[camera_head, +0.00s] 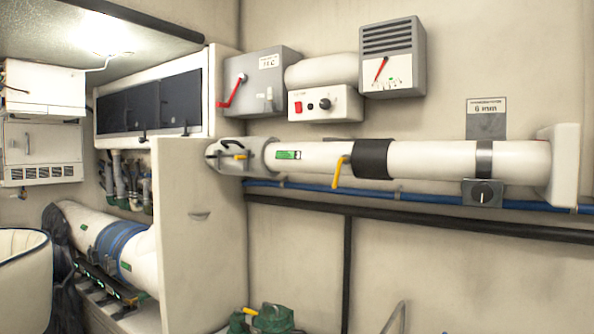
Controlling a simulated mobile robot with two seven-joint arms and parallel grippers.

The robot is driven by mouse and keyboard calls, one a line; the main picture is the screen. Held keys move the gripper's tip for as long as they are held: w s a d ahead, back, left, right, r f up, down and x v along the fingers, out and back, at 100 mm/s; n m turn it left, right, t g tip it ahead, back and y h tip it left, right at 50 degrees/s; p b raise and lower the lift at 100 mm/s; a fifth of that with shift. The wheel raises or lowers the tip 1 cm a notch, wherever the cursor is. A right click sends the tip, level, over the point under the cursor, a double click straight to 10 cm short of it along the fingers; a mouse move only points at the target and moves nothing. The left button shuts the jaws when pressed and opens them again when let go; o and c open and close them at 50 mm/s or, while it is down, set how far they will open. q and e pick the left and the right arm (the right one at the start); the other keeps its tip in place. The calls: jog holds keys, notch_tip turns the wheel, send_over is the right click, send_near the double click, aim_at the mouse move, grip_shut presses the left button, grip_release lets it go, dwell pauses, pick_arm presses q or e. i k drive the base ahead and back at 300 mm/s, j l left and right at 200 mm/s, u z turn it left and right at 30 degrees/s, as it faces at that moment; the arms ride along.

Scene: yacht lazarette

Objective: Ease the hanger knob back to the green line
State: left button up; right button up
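A dark round knob (482,194) with a pale pointer mark sits on a small grey plate under the metal strap (484,159) of the long white pipe (430,160). The mark looks roughly upright. I cannot make out a green line beside this knob; it is too small to tell. A grey plate with a white label (486,107), which seems to read "6 mm", stands above the strap. Neither of my grippers is in view.
A white box (344,104) with a red switch and another black knob (325,104) hangs on the wall. A grey gauge (391,60) has a red needle. A yellow lever (340,173) hangs from the pipe. A white partition (200,255) stands at the left.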

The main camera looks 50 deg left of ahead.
aim_at(481, 192)
jog(key=k+j+u, duration=0.15)
jog(key=u, duration=0.2)
jog(key=k+j+u, duration=0.1)
jog(key=u, duration=0.2)
jog(key=k+j+u, duration=0.1)
jog(key=j+u, duration=0.25)
